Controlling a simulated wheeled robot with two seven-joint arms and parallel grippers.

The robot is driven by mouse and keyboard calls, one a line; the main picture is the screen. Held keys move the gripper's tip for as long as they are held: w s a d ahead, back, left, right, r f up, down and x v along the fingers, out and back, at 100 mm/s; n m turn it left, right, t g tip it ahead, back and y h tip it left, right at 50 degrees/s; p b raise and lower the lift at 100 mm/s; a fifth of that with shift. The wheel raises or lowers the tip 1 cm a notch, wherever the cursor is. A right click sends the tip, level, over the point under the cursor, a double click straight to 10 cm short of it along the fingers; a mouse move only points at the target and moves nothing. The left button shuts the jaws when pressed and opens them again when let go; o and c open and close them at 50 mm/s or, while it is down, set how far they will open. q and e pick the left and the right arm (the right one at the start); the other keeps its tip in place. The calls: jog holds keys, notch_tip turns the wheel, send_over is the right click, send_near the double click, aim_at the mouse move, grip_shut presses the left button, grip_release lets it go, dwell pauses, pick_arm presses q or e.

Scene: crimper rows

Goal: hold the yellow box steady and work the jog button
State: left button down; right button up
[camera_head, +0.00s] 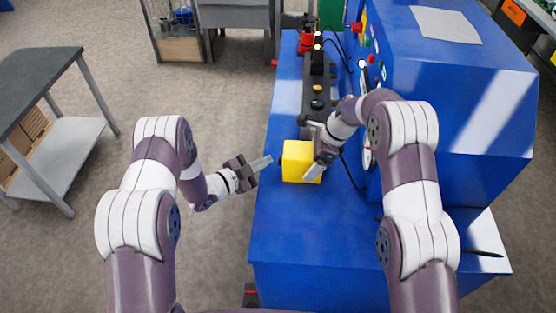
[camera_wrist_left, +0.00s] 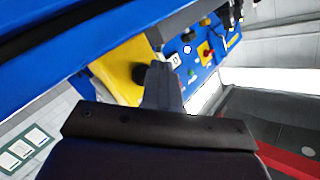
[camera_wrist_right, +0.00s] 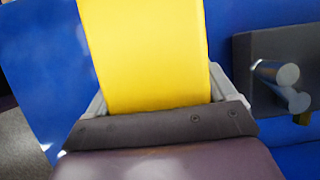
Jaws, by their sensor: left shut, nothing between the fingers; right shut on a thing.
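The yellow box (camera_head: 298,162) sits on the near part of the blue bench top. My right gripper (camera_head: 314,172) is shut on it, and in the right wrist view the yellow box (camera_wrist_right: 145,55) lies between the two fingers. A dark round button (camera_wrist_left: 140,74) shows on the box's yellow face in the left wrist view. My left gripper (camera_head: 268,161) is shut and empty at the box's left side, its tips close to that face. In the left wrist view the fingertips (camera_wrist_left: 163,72) appear just beside the button; I cannot tell whether they touch it.
A dark fixture strip (camera_head: 317,95) with knobs runs along the bench behind the box. The large blue machine (camera_head: 450,100) with coloured buttons stands to the right. The blue bench top (camera_head: 300,225) is clear in front. A grey side table (camera_head: 40,85) stands at far left.

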pick_arm(q)
jog(key=shift+d, duration=0.3)
jog(key=shift+d, duration=0.55)
dwell(0.8)
jog(key=shift+a, duration=1)
jog(key=a, duration=0.5)
dwell(0.5)
